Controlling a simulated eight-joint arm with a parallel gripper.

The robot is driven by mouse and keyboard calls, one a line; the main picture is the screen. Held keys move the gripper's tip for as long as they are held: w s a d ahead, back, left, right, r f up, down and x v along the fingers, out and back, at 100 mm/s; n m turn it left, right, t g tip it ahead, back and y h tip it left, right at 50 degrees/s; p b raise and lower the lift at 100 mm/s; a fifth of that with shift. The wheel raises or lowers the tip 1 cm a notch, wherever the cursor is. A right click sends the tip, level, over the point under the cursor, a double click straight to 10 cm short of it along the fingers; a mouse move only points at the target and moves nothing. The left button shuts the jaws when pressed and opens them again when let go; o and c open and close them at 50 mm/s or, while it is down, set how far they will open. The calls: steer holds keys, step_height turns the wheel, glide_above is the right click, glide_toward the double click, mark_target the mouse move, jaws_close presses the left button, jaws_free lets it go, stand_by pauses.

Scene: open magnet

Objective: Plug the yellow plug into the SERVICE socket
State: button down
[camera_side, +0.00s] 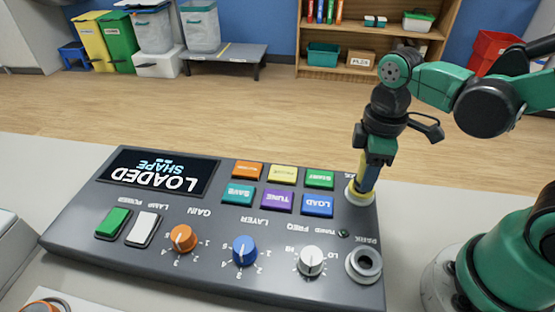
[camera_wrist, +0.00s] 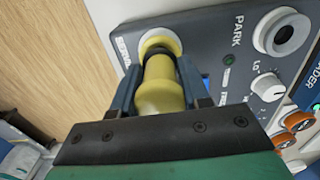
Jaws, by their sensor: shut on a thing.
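The yellow plug (camera_wrist: 162,95) is between the two fingers of my gripper (camera_wrist: 160,80), which is shut on it. The plug's front end is at the pale-rimmed socket (camera_wrist: 152,36) in the panel's corner, lined up with it and seeming to touch. How deep it sits is hidden by the plug itself. In the side view my gripper (camera_side: 369,178) points down at the panel's far right corner, with a bit of the yellow plug (camera_side: 357,193) showing at the socket.
The PARK socket (camera_side: 365,263) is empty at the panel's near right corner. The grey control panel (camera_side: 215,280) carries several coloured buttons, three knobs and a screen (camera_side: 160,172) reading "LOADED SHAPE". The white knob (camera_side: 311,261) stands left of the PARK socket. The table beyond the panel is clear.

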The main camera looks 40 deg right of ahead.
steer(key=shift+f, duration=0.6)
steer(key=c, duration=0.7)
jaws_free()
steer(key=shift+r, duration=0.1)
steer(key=shift+r, duration=5.4)
steer(key=shift+w+f+m+t, duration=0.25)
steer(key=shift+f+m+t, duration=0.1)
steer(key=shift+m+t, duration=0.05)
steer(key=w+f+m+t, duration=0.1)
steer(key=m+t, duration=0.1)
steer(key=w+d+f+m+t, duration=0.1)
steer(key=m+t, duration=0.1)
steer(key=m, duration=0.1)
steer(key=w+f+m+t, duration=0.1)
steer(key=m+t, duration=0.1)
steer(key=m, duration=0.1)
steer(key=shift+w+d, duration=0.15)
steer(key=shift+w, duration=0.05)
